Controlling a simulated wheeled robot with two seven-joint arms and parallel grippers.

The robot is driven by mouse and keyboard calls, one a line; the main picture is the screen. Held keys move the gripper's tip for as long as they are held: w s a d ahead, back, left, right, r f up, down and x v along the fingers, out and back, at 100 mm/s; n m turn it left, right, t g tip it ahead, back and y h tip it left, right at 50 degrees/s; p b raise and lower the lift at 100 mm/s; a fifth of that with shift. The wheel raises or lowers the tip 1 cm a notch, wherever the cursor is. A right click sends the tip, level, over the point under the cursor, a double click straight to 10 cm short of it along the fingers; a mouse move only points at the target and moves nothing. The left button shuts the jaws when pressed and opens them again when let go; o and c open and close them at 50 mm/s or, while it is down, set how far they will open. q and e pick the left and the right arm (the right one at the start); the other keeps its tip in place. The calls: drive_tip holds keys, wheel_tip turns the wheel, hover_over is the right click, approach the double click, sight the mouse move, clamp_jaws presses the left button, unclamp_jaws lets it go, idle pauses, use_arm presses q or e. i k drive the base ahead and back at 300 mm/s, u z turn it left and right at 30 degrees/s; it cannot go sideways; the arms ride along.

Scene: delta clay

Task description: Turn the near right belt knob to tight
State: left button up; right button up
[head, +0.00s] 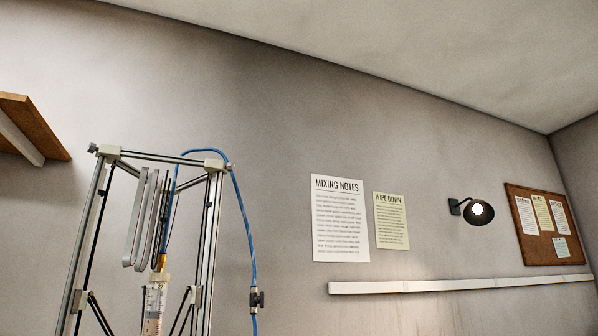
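The delta clay printer frame (205,240) stands at the lower left of the head view, with metal posts and pale top corner blocks. A similar dark part (92,148) is at the top left corner. I cannot tell whether either is the near right belt knob, or how it is set. The printer's lower part is below the picture. Neither of my grippers is in view.
A blue hose (243,215) loops over the printer's top and down through a dark valve (257,298). A clear syringe-like tube (154,308) hangs inside the frame. A wooden shelf (35,125) is at left. A lamp (478,212) and a white rail (450,285) are on the wall.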

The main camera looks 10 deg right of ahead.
sight(230, 167)
drive_tip(key=z, duration=1.75)
drive_tip(key=i, duration=1.6)
drive_tip(key=u, duration=3.7)
